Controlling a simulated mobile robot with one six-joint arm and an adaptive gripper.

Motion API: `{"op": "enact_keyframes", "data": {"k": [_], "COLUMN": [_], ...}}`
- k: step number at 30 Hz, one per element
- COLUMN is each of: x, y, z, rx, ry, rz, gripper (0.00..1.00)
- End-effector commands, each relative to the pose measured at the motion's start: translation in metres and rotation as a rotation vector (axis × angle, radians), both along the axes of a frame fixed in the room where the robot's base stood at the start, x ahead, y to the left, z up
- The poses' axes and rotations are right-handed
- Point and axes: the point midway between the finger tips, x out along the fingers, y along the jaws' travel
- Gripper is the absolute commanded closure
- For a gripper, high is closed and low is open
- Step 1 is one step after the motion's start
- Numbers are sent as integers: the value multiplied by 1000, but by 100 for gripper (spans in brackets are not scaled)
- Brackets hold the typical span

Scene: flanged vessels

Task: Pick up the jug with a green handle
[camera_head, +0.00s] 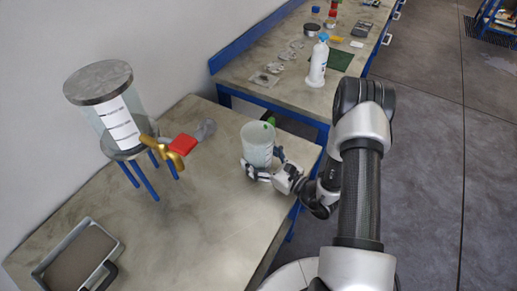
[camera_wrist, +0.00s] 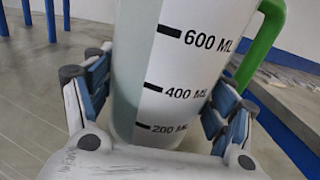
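The jug (camera_head: 258,146) is a clear, whitish measuring vessel with a green handle (camera_head: 269,122). It stands upright on the near table. In the wrist view the jug (camera_wrist: 165,80) fills the middle, with black marks of 200, 400 and 600 ML, and its green handle (camera_wrist: 262,42) is at the upper right. My gripper (camera_head: 266,163) is low at the jug's near side. In the wrist view its fingers (camera_wrist: 160,98) stand wide apart, one on each side of the jug, close to its wall. Firm contact does not show. The jug's base is partly hidden.
A tall vessel (camera_head: 122,118) on blue legs, with a brass tap (camera_head: 160,148) and red handle (camera_head: 183,145), stands to the left. A grey tray (camera_head: 78,258) lies front left. A white bottle (camera_head: 318,65) stands on the far table. The near table's middle (camera_head: 185,220) is clear.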

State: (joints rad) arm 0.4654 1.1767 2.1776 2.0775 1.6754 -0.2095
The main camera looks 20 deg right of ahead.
Motion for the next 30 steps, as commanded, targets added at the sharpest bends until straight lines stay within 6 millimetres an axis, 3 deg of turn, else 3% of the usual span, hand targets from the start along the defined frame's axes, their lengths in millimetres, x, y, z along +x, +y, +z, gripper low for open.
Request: {"op": "enact_keyframes", "data": {"k": [12, 23, 30], "x": [0, 0, 0], "y": [0, 0, 0], "z": [0, 7, 42], "rx": [0, 0, -2], "ry": [0, -2, -5], "rz": [0, 0, 0], "gripper": [55, 55, 55]}}
